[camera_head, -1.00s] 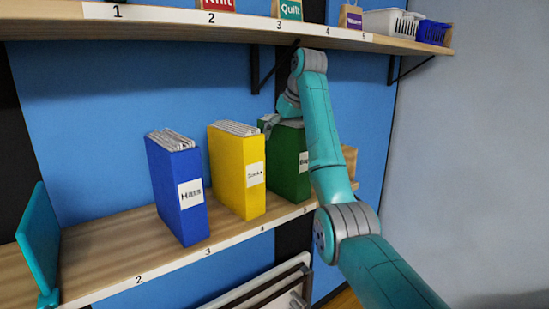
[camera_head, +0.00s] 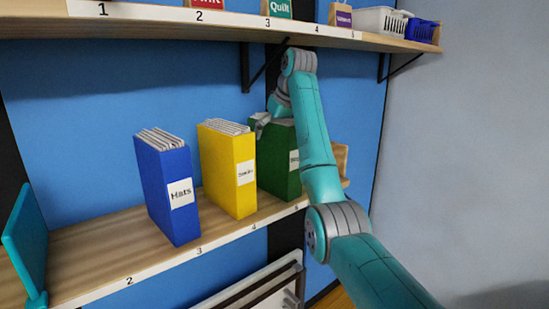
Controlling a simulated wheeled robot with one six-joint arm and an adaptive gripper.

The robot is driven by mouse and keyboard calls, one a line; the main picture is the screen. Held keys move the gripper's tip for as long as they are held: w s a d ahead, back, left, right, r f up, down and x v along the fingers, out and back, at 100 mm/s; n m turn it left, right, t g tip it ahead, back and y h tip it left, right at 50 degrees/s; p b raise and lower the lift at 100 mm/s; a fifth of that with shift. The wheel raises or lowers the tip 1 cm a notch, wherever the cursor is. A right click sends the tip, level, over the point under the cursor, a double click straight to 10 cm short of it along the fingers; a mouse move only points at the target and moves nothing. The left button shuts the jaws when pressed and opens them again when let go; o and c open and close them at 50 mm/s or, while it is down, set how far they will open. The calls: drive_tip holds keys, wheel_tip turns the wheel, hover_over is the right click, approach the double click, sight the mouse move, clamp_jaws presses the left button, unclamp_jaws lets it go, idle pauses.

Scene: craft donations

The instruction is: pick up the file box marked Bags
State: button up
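A green file box (camera_head: 277,165) stands upright on the lower shelf, right of the yellow box. Its white label is partly hidden by my arm, so I cannot read the whole word. My gripper (camera_head: 262,121) is at the top of the green box, at its upper left edge. The fingers are small and mostly hidden by the box and my arm, so I cannot tell whether they are open or closed on it. A yellow file box (camera_head: 229,172) and a blue file box marked Hats (camera_head: 168,192) stand to the left.
The lower shelf (camera_head: 95,250) has free room left of the blue box, up to a teal bookend (camera_head: 27,243). An upper shelf (camera_head: 150,24) with a bracket hangs above my gripper. A white basket (camera_head: 381,21) and a blue basket (camera_head: 420,30) stand on it.

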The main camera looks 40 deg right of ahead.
drive_tip(key=c, duration=1.8)
drive_tip(key=shift+r, duration=0.2)
